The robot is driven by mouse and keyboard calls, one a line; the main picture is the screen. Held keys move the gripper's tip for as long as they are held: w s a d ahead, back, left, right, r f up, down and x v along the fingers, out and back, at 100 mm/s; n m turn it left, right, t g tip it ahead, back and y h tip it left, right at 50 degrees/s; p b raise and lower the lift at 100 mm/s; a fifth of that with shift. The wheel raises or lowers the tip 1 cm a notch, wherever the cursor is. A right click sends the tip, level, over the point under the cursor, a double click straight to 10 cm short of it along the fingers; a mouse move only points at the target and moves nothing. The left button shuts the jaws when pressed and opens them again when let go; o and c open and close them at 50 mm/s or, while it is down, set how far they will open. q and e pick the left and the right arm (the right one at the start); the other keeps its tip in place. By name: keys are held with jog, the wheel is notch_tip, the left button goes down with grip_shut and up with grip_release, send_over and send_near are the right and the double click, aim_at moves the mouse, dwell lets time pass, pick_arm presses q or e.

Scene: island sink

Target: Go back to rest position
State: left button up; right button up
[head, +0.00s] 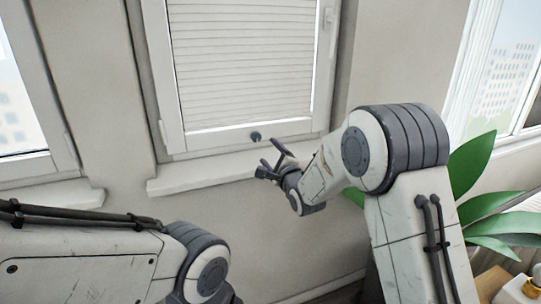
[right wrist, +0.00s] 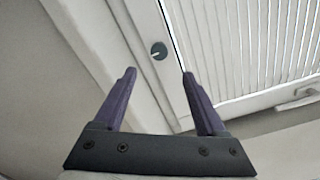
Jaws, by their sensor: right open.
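My right gripper (head: 272,161) is raised in front of the window, and its jaws are open. In the right wrist view its two purple fingers (right wrist: 159,76) stand apart with nothing between them. My left arm comes in at the lower left of the head view. Its gripper is out of the picture.
A window (head: 243,65) with a pleated blind is behind the right gripper, above a white sill (head: 205,176). A small dark round knob (head: 255,136) is on its lower frame; it also shows in the right wrist view (right wrist: 159,50). A green plant (head: 488,205) stands right of my right arm. More windows are at both sides.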

jog(key=s+a+n+g+h+p, duration=0.1)
jog(key=s+a+n+g+p, duration=0.25)
jog(key=s+n, duration=0.4)
jog(key=s+a+n+g+p, duration=0.25)
jog(key=s+n+g, duration=0.25)
jog(key=s, duration=0.6)
jog(key=s+d+n+g+h+p, duration=0.1)
jog(key=s+d+n+g, duration=0.1)
jog(key=s+n, duration=0.3)
jog(key=s+d+n+g+h+p, duration=0.1)
jog(key=s+d+n+g+p, duration=0.1)
jog(key=s, duration=1.2)
jog(key=s+d+n+g+h+p, duration=0.1)
jog(key=s+d+n+g, duration=0.2)
jog(key=s+n, duration=0.4)
jog(key=s+g, duration=0.1)
jog(key=s, duration=0.1)
jog(key=shift+s+r+n+g+h, duration=0.15)
jog(key=shift+s+n+g+h, duration=0.15)
jog(key=shift+s+n+g, duration=0.05)
